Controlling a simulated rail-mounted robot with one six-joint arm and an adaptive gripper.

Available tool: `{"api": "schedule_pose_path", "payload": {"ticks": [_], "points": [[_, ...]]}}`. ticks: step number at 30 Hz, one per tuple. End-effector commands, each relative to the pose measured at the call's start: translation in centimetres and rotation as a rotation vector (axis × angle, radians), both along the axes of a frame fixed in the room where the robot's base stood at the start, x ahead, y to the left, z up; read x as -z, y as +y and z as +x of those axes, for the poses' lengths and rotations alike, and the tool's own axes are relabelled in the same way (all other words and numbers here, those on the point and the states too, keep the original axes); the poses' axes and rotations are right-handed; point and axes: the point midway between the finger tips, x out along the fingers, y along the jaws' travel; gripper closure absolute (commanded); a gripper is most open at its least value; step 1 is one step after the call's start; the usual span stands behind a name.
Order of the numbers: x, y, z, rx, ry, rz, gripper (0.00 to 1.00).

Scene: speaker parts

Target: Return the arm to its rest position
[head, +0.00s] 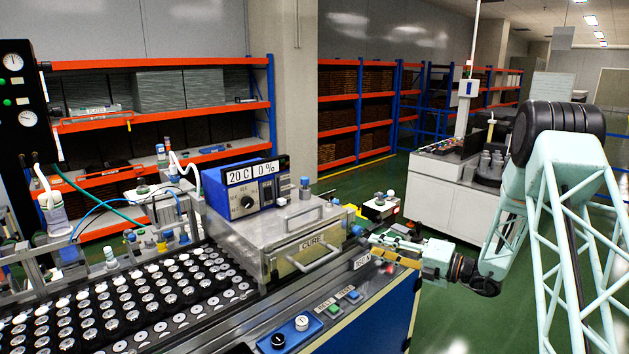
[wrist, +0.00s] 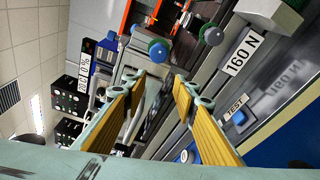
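My gripper (head: 384,250) is at the end of my pale green arm, beside the right end of the bench, near the CURE box and the force display. In the wrist view its two yellow-padded fingers (wrist: 160,88) are apart, with nothing visible between them. My arm reaches in from the right of the head view, with its forearm low and its wrist roughly level. The display (wrist: 243,52) reads 160 N in the wrist view, close to the right finger.
The metal CURE box (head: 312,250) stands on the bench, with a blue controller (head: 243,188) showing 20 C and 0%. Rows of black speaker parts (head: 130,300) fill the left. A TEST button (wrist: 239,118) is near the fingers. Green floor (head: 455,305) lies open right of the bench.

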Motion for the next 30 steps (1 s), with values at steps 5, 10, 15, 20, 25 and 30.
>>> {"api": "schedule_pose_path", "payload": {"ticks": [5,10,15,20,25,30], "points": [[-2.9,2.6,-2.2,-0.081,-0.068,-0.087,0.73],[-5.3,4.8,-4.5,-0.157,-0.136,-0.168,0.73],[-7.5,6.9,-7.0,-0.235,-0.206,-0.249,0.73],[-9.3,8.5,-9.6,-0.307,-0.274,-0.324,0.73],[-11.2,10.2,-12.3,-0.386,-0.351,-0.4,0.73],[-12.8,11.6,-15.2,-0.464,-0.428,-0.477,0.73]]}}
